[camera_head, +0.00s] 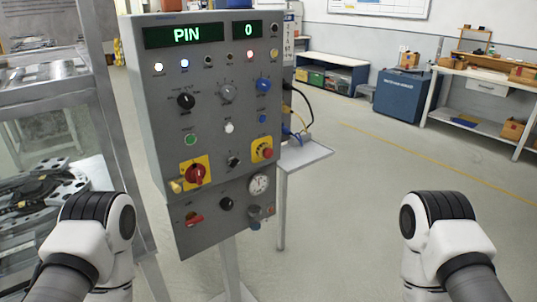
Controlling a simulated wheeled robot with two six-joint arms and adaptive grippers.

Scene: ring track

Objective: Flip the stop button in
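A grey control panel (215,105) stands in front of me on a post. On its right side a red mushroom button (267,153) sits on a yellow plate and looks like the stop button; whether it is pressed in or out cannot be told. Lower left, a red rotary switch (196,173) sits on another yellow plate. A small red lever switch (194,218) is near the panel's bottom left. Parts of my two arms show at the lower left and lower right, both apart from the panel. Neither gripper shows.
Green displays read "PIN" (187,35) and "0" (249,29). A metal-framed machine (60,90) stands close at the left. A small grey shelf (306,153) with cables is right of the panel. Workbenches and a blue cabinet (400,95) are farther back. The floor at right is clear.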

